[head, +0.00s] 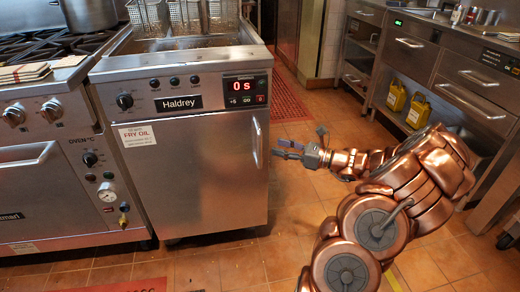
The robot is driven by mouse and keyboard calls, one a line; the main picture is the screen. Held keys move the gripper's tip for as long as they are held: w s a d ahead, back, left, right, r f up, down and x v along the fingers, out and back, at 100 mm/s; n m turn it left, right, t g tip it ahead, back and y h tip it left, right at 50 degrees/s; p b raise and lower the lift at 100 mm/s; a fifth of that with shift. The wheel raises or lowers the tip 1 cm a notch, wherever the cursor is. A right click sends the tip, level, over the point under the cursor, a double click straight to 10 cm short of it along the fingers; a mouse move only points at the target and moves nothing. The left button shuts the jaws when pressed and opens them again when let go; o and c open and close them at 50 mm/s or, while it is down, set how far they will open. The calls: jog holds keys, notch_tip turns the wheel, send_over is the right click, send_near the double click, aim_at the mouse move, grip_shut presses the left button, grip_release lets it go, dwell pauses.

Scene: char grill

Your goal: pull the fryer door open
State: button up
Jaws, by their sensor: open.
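The fryer (190,120) stands left of centre in the head view, with a steel front and a "Haldrey" label. Its door (195,180) looks closed, flush with the cabinet front. The door handle (257,142) is a curved vertical bar near the door's upper right edge. My gripper (288,149) is just right of the handle, at about the same height in the picture, with its fingers pointing left toward it. The jaws are open and look empty. I see a gap between the fingertips and the handle, but the depth between them is hard to judge.
A stove with an oven (45,170) stands directly left of the fryer. Fry baskets (180,15) sit over the fryer's top. A steel drawer counter (440,70) with yellow jugs (397,96) below is on the right. The tiled floor (215,262) before the fryer is clear.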

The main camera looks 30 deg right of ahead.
jog(key=shift+b+x, duration=1)
jog(key=shift+x, duration=2.85)
jog(key=shift+r, duration=0.1)
jog(key=shift+c, duration=0.3)
grip_shut()
